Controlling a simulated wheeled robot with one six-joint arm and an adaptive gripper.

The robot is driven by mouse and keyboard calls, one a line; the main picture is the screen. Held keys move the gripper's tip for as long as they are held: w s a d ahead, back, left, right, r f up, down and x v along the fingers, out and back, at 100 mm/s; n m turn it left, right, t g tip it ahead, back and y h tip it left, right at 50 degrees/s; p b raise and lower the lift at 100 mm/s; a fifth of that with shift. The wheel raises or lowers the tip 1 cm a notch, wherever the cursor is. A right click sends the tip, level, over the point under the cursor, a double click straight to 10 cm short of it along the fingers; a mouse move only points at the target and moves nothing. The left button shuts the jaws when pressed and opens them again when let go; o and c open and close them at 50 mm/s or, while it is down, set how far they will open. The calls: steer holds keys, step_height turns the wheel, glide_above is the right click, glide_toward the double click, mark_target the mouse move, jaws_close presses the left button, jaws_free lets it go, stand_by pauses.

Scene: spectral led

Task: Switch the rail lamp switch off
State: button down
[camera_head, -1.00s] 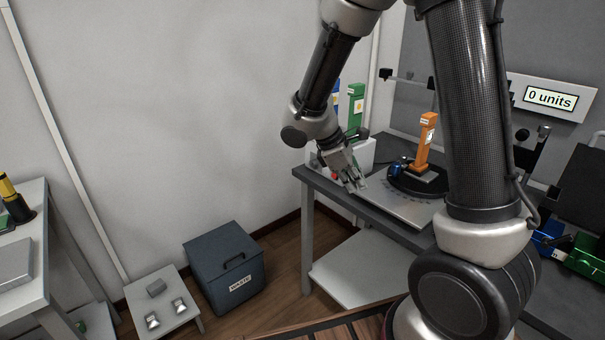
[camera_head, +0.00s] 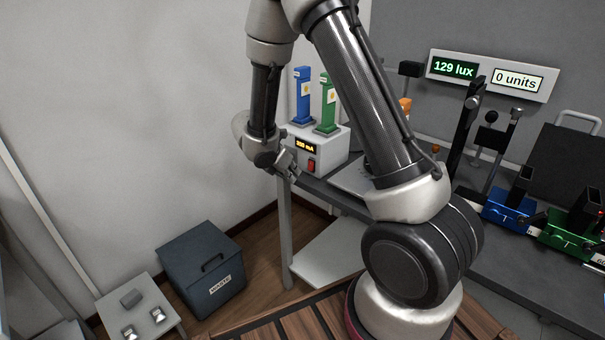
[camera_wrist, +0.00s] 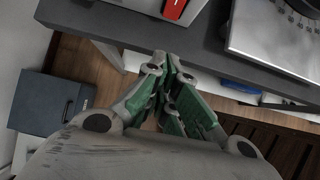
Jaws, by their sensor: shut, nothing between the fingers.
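A red rocker switch (camera_head: 311,166) sits on the front of a white box (camera_head: 327,150) with a lit amber readout in mA. It is the only switch I make out; no label naming it is legible. In the wrist view the red switch (camera_wrist: 175,8) is at the top edge, partly cut off, on the white box. My gripper (camera_head: 294,173) is shut and empty, just left of and slightly below the switch, apart from it, by the bench's left corner. In the wrist view my gripper (camera_wrist: 172,62) points toward the bench edge, below the switch.
Blue (camera_head: 302,97) and green (camera_head: 327,104) upright modules stand on the white box. The dark bench (camera_head: 330,189) has a grey plate (camera_head: 352,179), partly behind my arm. A waste bin (camera_head: 203,268) stands on the floor.

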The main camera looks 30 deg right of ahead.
mark_target(311, 166)
steer(key=d+f, duration=0.1)
steer(key=w+d+f, duration=0.1)
steer(key=d, duration=0.1)
steer(key=shift+w+d, duration=0.2)
steer(key=shift+d, duration=0.1)
steer(key=shift+w+d+f, duration=0.15)
steer(key=shift+w+d, duration=0.15)
steer(key=shift+d, duration=0.35)
